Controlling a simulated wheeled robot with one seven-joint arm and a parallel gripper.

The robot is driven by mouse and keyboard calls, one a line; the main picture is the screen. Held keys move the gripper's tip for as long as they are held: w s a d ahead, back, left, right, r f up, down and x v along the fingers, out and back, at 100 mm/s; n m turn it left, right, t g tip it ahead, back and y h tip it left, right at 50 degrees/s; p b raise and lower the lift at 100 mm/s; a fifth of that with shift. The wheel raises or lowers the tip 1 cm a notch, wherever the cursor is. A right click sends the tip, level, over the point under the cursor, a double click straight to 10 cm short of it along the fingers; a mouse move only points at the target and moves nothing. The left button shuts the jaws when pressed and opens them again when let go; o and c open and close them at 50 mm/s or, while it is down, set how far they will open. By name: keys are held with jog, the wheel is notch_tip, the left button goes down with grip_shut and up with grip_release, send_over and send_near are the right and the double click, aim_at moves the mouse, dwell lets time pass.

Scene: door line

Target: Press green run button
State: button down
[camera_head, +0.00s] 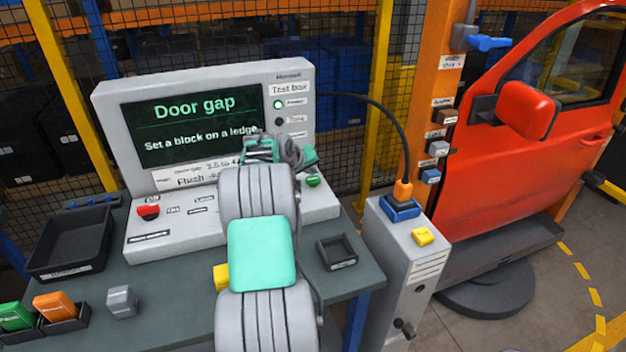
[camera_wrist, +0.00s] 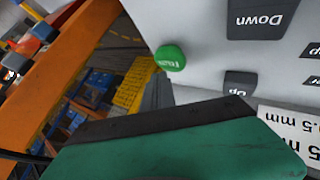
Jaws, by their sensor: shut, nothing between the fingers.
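The green run button (camera_head: 313,181) is a small round knob at the right end of the grey test box's sloping front panel. In the wrist view the green button (camera_wrist: 170,57) shows near the middle, apart from my gripper and just beyond the fingertips. My gripper (camera_head: 290,150) is above the panel, left of the button; its fingers are closed with nothing between them. In the wrist view my gripper (camera_wrist: 165,118) fills the lower part with green and dark grey. The test box (camera_head: 102,100) screen reads "Door gap" and "Set a block on a ledge".
A red button (camera_head: 148,211) is on the panel's left. Black trays (camera_head: 70,245) and (camera_head: 337,251) a small empty tray stand on the table. A grey cube (camera_head: 122,301) lies in front. A grey pedestal (camera_head: 395,290) and red car door (camera_head: 510,150) stand at right.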

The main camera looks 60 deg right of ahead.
aim_at(312, 180)
jog(key=shift+f, duration=0.1)
dwell(0.3)
jog(key=shift+f+b, duration=0.3)
jog(key=shift+f+b, duration=0.4)
jog(key=shift+f, duration=0.2)
dwell(0.5)
jog(key=shift+r, duration=0.1)
jog(key=shift+r+p, duration=0.45)
jog(key=shift+r, duration=0.4)
jog(key=shift+r+p, duration=1.4)
jog(key=shift+r, duration=1.15)
